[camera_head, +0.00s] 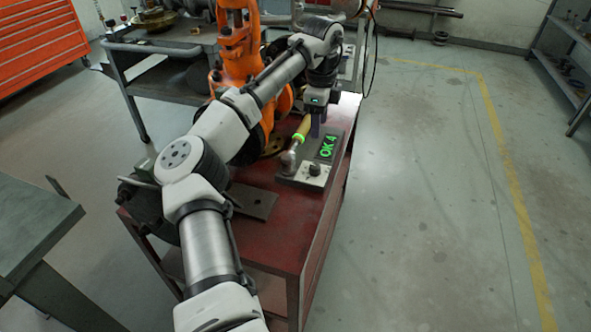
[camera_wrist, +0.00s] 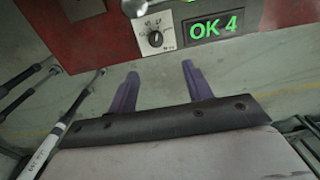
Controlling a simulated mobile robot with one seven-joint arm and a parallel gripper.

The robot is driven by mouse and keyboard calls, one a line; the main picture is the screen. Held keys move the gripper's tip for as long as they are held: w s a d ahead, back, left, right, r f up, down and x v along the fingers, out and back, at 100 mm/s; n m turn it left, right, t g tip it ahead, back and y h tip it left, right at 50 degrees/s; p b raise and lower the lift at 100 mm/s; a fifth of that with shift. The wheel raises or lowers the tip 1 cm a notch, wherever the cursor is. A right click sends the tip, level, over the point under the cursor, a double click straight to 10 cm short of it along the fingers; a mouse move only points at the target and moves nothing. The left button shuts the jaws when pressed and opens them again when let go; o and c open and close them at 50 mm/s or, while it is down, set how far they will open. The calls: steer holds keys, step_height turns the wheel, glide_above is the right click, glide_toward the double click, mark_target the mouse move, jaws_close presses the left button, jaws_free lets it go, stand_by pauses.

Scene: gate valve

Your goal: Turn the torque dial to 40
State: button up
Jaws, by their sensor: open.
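The torque dial (camera_head: 315,169) is a small black knob on a pale plate at the front of the grey tester on the red cart. In the wrist view the dial (camera_wrist: 156,39) has a light pointer mark and printing too small to read. My gripper (camera_head: 316,133) is above the far part of the tester. In the wrist view my gripper (camera_wrist: 160,68) has two purple fingers spread apart with nothing between them; the dial lies beyond the fingertips, not touched.
A torque wrench (camera_head: 299,139) with a yellow handle and green ring rests by the tester, its round head near the dial. A flat grey plate (camera_head: 252,201) lies on the red cart (camera_head: 277,228). An orange machine (camera_head: 240,63) stands behind my arm. Floor to the right is clear.

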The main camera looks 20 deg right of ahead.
mark_target(315, 166)
steer(key=f, duration=1.4)
steer(key=shift+s+a, duration=0.1)
steer(key=shift+a, duration=0.1)
steer(key=c, duration=1)
steer(key=shift+o, duration=0.2)
